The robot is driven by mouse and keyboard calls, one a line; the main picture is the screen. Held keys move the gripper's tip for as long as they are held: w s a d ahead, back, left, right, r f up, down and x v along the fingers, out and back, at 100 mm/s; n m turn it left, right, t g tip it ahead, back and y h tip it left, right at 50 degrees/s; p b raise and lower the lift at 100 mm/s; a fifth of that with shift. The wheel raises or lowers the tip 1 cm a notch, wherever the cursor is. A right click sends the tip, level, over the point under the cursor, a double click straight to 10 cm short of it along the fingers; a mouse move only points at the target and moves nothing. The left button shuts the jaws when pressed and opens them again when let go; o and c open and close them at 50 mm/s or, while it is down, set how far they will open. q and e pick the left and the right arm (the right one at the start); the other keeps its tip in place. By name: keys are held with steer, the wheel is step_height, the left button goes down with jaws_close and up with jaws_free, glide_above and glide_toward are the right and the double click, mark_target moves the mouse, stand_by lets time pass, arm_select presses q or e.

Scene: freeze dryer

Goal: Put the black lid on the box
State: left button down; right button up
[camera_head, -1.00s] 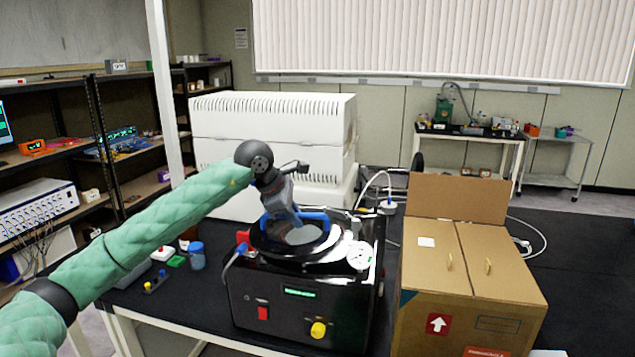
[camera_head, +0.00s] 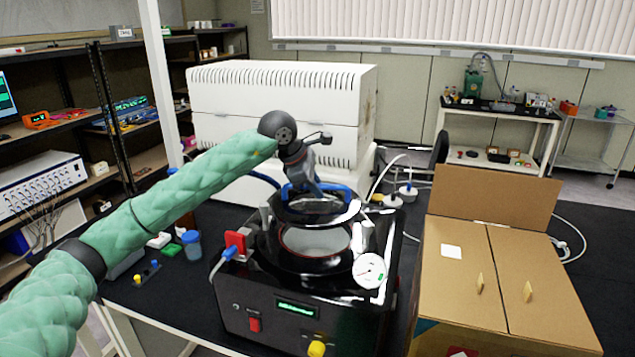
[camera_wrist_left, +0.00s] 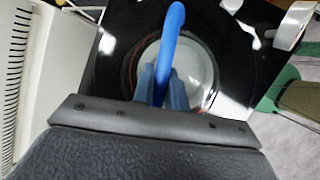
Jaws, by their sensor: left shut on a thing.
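The black box (camera_head: 265,295) is a glossy machine with a green display, a red switch, a yellow knob and a dial on its front right. Its round opening (camera_head: 316,240) on top is uncovered at the front, with a pale inside. The black lid (camera_head: 312,213) has a blue handle (camera_head: 340,189) and a clear centre, and is held above the rear of the opening. My left gripper (camera_head: 308,186) is shut on the blue handle; in the wrist view the handle (camera_wrist_left: 172,30) stands between the fingers (camera_wrist_left: 160,88). My right gripper is not in view.
A cardboard box (camera_head: 505,275) with its back flap raised stands to the right. A white machine (camera_head: 270,125) stands behind. A blue-capped jar (camera_head: 193,246) and small coloured parts lie to the left. A red clip (camera_head: 237,242) sits at the black box's left edge.

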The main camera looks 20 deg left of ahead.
mark_target(317, 200)
arm_select(q)
steer(key=shift+w+f, duration=0.1)
steer(key=shift+f, duration=1.55)
step_height(317, 200, down, 2)
steer(key=shift+f+b, duration=0.25)
steer(key=shift+b, duration=0.1)
steer(key=shift+f, duration=0.15)
steer(key=shift+f+b, duration=0.55)
steer(key=shift+b, duration=0.1)
steer(key=shift+f, duration=0.25)
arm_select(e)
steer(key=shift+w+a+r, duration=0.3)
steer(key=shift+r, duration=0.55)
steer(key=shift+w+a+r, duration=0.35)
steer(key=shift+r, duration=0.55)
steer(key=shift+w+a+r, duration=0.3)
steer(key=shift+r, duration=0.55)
arm_select(q)
steer(key=shift+d+b, duration=0.1)
steer(key=shift+b, duration=0.65)
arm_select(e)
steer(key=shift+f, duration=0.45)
